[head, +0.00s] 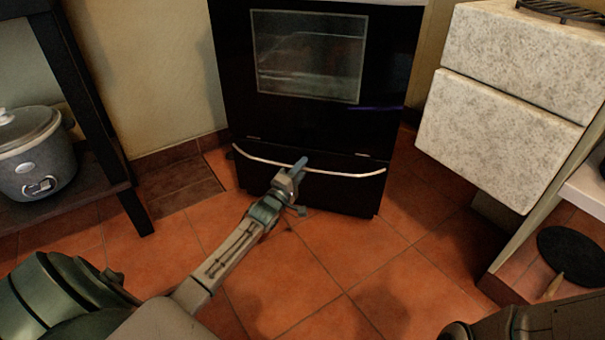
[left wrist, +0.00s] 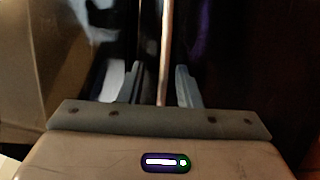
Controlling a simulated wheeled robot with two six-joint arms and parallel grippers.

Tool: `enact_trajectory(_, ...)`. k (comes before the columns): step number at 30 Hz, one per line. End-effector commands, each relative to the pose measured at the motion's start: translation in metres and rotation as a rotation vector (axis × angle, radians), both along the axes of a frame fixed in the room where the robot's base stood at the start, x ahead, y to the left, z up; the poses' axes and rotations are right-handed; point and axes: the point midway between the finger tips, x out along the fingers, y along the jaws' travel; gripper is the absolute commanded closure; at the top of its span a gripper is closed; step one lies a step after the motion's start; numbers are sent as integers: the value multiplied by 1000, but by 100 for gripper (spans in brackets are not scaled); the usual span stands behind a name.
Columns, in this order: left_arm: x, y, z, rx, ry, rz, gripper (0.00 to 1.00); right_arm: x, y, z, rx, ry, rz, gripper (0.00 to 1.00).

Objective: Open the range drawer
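The black range (head: 233,75) stands against the wall in the head view. Its drawer (head: 335,192) is the low front panel under the oven door, and it looks shut. A pale curved handle (head: 345,174) runs across the top of the drawer. My left gripper (head: 298,168) is at the middle of this handle. In the left wrist view, the handle (left wrist: 166,50) passes between the two fingers of my left gripper (left wrist: 160,85), with a gap on each side. The fingers are apart. My right gripper is not in view.
A dark shelf (head: 75,200) with a grey slow cooker (head: 38,160) stands at the left. Speckled pale drawer fronts (head: 500,130) jut out at the right. A black round object (head: 574,254) is at the lower right. The tiled floor (head: 350,270) before the range is clear.

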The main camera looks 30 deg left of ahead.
Motion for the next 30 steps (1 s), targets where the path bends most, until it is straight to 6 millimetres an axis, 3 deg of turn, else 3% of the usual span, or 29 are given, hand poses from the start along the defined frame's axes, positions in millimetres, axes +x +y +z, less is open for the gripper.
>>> enact_trajectory(11,7,0,1,1,2,1,69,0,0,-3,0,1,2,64)
enact_trajectory(16,6,0,1,1,2,1,100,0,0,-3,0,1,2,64)
enact_trajectory(25,5,0,2,1,2,1,100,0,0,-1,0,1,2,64)
enact_trajectory(30,-6,-4,4,0,5,1,100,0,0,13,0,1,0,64)
